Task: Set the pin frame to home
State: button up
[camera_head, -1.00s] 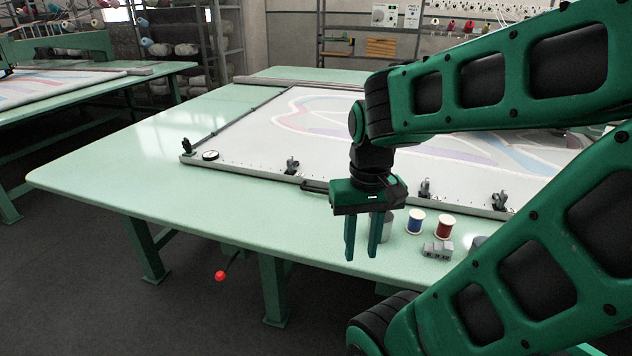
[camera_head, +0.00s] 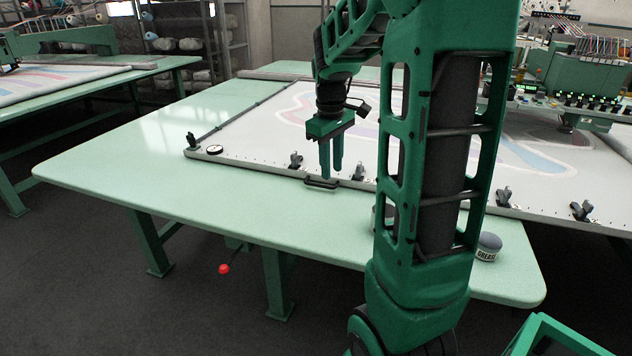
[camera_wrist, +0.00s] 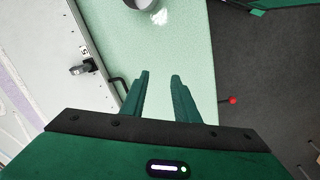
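The pin frame (camera_head: 248,163) lies on the green table, a long flat rail frame with pale patterned cloth stretched in it and black clamps along its near rail. A dark bar handle (camera_head: 321,183) sticks out from its near rail; it also shows in the wrist view (camera_wrist: 120,84). My gripper (camera_head: 331,174) points down just above this handle in the head view. Its two green fingers are apart with nothing between them. In the wrist view the gripper (camera_wrist: 160,76) has the handle just left of its left finger. I cannot tell whether they touch.
The green table (camera_head: 130,165) has clear room left of the frame. A round dial (camera_head: 214,150) sits at the frame's near left corner. A grease tin (camera_head: 488,247) stands at right. A red-knobbed lever (camera_head: 224,268) hangs below the table edge. A tufting head (camera_head: 570,85) stands at back right.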

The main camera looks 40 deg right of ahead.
aim_at(319, 185)
jog(key=w+d+f+n, duration=0.2)
jog(key=w+d+n, duration=0.15)
jog(key=w, duration=0.35)
jog(key=w+d+f+n, duration=0.2)
jog(key=w+d+f, duration=0.15)
jog(key=w, duration=0.35)
jog(key=shift+m+h, duration=0.25)
jog(key=shift+h, duration=0.05)
jog(key=f, duration=0.3)
jog(key=d+f, duration=0.1)
jog(key=f, duration=0.2)
jog(key=d+f, duration=0.1)
jog(key=f, duration=0.2)
jog(key=shift+w+f, duration=0.3)
jog(key=shift+f, duration=0.05)
jog(key=shift+t, duration=0.3)
grip_shut()
